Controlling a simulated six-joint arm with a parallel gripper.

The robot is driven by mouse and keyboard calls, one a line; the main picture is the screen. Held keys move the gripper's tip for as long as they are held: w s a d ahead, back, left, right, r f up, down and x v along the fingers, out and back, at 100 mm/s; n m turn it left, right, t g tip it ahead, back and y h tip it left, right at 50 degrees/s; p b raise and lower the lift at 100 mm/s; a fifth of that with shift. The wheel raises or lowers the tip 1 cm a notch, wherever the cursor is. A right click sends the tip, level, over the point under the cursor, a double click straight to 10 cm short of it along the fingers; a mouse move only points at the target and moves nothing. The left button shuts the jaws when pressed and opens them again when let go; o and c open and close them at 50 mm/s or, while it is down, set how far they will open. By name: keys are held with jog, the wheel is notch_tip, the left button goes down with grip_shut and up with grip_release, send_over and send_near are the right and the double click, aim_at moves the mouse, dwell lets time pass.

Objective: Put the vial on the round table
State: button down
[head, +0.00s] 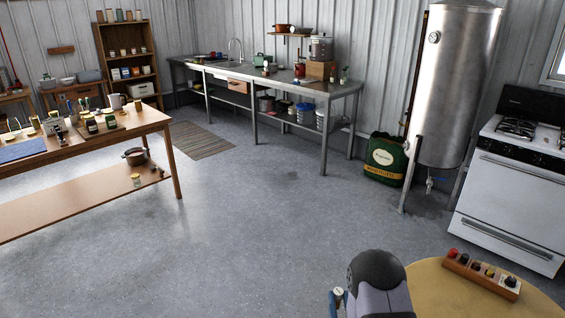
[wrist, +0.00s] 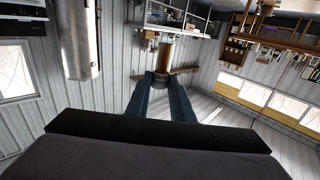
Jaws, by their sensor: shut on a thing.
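My gripper (wrist: 160,82) shows in the wrist view with its two blue fingers shut on the vial (wrist: 165,56), a small amber-brown cylinder with a dark end between the fingertips. In the head view, my gripper (head: 337,298) is at the bottom edge, and a small pale top of the held thing shows between the blue fingertips. The round table (head: 432,285) is a light wooden top at the bottom right, partly hidden by my arm. The gripper appears just left of its edge in the picture; its height over the table is unclear.
A wooden rack (head: 482,275) with several small dark and coloured items stands on the round table's right part. The table's left part looks bare. A white stove (head: 515,180), a steel tank (head: 455,90) and a green container (head: 385,158) stand behind. The floor at left is open.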

jog(key=s+d+f+m+g+h+b, duration=0.1)
jog(key=s+d+m+h+b, duration=0.25)
jog(key=d, duration=0.65)
jog(key=s+d+f+m+g+h+b, duration=0.1)
jog(key=s+d+m+g+h+b, duration=0.2)
jog(key=d, duration=0.7)
jog(key=s+d+f+m+h+b, duration=0.1)
jog(key=s+d+m+h+b, duration=0.3)
jog(key=d, duration=0.6)
jog(key=s+d+r+m+g+h+b, duration=0.1)
jog(key=s+d+r+g+h+b, duration=0.15)
jog(key=s+d, duration=0.85)
jog(key=s+d+r+g+h+b, duration=0.2)
jog(key=s+d+r+b, duration=0.15)
jog(key=s+d, duration=0.8)
jog(key=w+d+f+n+t+y, duration=0.2)
jog(key=w+n+t+y, duration=0.4)
jog(key=w, duration=0.5)
jog(key=shift+t+y, duration=0.25)
jog(key=shift+y, duration=0.15)
jog(key=shift+w+a+f, duration=0.1)
jog(key=shift+f, duration=2.2)
jog(key=shift+w+a+f, duration=0.1)
jog(key=shift+f, duration=2.25)
jog(key=shift+w+a+f, duration=0.1)
jog(key=shift+f, duration=2.2)
